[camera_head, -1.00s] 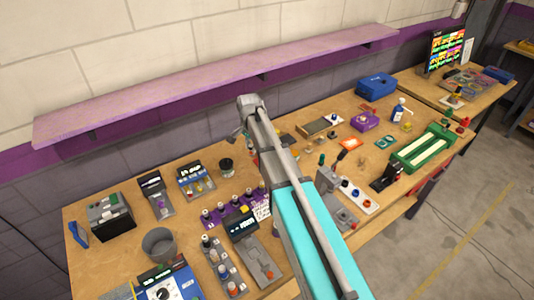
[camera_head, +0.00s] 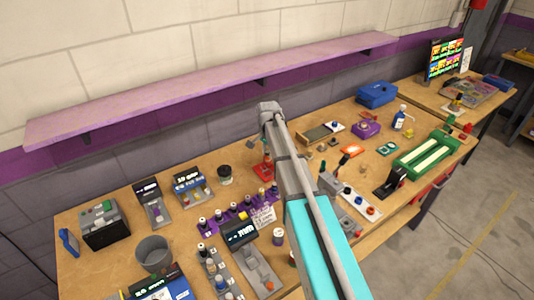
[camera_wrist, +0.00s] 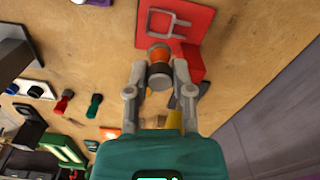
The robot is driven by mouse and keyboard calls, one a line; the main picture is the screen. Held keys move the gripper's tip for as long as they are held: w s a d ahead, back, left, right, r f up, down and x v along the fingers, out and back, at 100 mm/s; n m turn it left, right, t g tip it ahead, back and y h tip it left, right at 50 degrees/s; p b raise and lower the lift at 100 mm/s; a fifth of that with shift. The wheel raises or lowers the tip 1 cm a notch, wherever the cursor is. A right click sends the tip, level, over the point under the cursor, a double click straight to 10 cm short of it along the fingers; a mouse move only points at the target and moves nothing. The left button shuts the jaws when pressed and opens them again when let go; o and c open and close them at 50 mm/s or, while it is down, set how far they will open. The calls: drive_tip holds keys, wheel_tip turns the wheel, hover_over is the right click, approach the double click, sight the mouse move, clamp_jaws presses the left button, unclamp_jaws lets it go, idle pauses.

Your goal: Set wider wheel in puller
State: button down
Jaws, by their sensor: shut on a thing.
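My gripper (camera_wrist: 160,76) is shut on a small wheel piece (camera_wrist: 160,54) with an orange middle and dark grey ends, in the wrist view. The piece sits between the two fingertips. The puller appears to be the red plate (camera_wrist: 196,18) with a grey bracket-like frame (camera_wrist: 150,24) and a raised red block (camera_wrist: 192,62). It lies just beyond the held piece in the picture; I cannot tell whether they touch. In the head view, a red fixture (camera_head: 264,169) shows just left of my arm. My fingers and the held piece are hidden there.
A black round pot (camera_head: 225,174), a purple rack (camera_head: 236,217) and a grey bin (camera_head: 153,252) stand left of my arm. A green tray (camera_head: 428,153) and a blue box (camera_head: 376,94) are to the right. A shelf (camera_head: 210,80) runs along the wall behind.

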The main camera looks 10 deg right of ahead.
drive_tip(key=shift+f, duration=0.25)
drive_tip(key=shift+f+b, duration=3.4)
drive_tip(key=shift+b, duration=0.2)
drive_tip(key=shift+f, duration=0.2)
drive_tip(key=shift+c, duration=2)
unclamp_jaws()
drive_tip(key=shift+s, duration=0.1)
drive_tip(key=shift+s+a+r+n+h, duration=0.15)
drive_tip(key=shift+s+r+n+h, duration=0.25)
drive_tip(key=shift+s, duration=0.3)
drive_tip(key=s+r+n+p, duration=0.5)
drive_tip(key=s+r+p, duration=0.4)
drive_tip(key=s, duration=0.3)
drive_tip(key=s+r+n+p, duration=0.4)
drive_tip(key=s+r+p, duration=0.5)
drive_tip(key=s, duration=0.3)
drive_tip(key=shift+s+r+n+y+p, duration=0.3)
drive_tip(key=shift+s+n+y+p, duration=0.05)
drive_tip(key=shift+n+y+p, duration=0.1)
